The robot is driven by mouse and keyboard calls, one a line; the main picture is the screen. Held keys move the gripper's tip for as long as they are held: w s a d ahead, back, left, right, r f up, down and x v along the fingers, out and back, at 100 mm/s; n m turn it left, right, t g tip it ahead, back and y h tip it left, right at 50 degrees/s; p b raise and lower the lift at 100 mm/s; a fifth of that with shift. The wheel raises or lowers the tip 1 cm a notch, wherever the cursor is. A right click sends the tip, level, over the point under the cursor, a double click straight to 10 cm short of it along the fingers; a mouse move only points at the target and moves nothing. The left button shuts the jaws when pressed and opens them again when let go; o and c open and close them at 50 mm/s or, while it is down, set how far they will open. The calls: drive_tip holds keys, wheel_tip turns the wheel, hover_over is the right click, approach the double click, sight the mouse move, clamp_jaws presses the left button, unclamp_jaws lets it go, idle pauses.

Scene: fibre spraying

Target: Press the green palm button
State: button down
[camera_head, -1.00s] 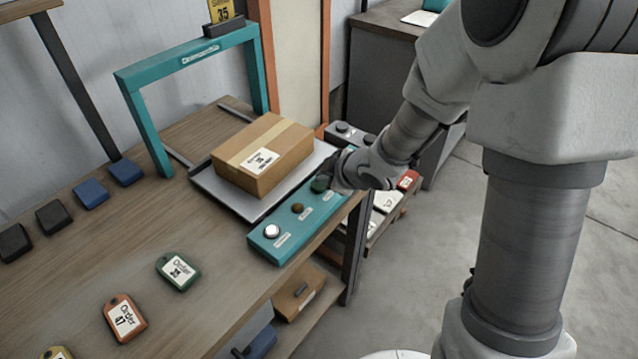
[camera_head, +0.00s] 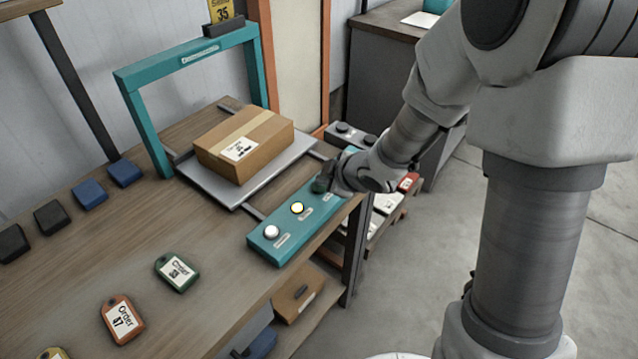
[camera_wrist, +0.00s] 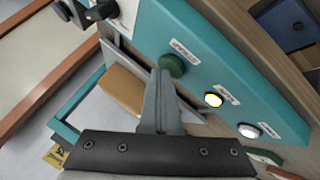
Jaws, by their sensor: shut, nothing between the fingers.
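The green palm button (camera_wrist: 172,64) is a round knob on the teal control panel (camera_wrist: 205,65), which also shows in the head view (camera_head: 280,248). In the wrist view my gripper (camera_wrist: 163,76) is shut and empty, its fingertips right at the green button's edge; contact cannot be told for certain. In the head view my gripper (camera_head: 326,182) is at the panel's far end and largely hides the button. The panel's middle button (camera_head: 297,208) glows yellow. The near white button (camera_head: 271,231) is pale and bright.
A cardboard box (camera_head: 240,150) sits on a grey sliding plate (camera_head: 222,190) beside the panel, in front of a teal arch (camera_head: 140,110). Order tags (camera_head: 177,272) and blue and black blocks (camera_head: 90,193) lie on the wooden table. A grey unit (camera_head: 345,133) stands behind the panel.

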sight(324, 188)
drive_tip(key=shift+r+p, duration=0.75)
drive_tip(key=shift+r, duration=0.1)
wheel_tip(324, 188, up, 5)
drive_tip(key=p, duration=0.4)
drive_tip(key=shift+p, duration=0.35)
drive_tip(key=shift+d, duration=0.1)
idle(1.3)
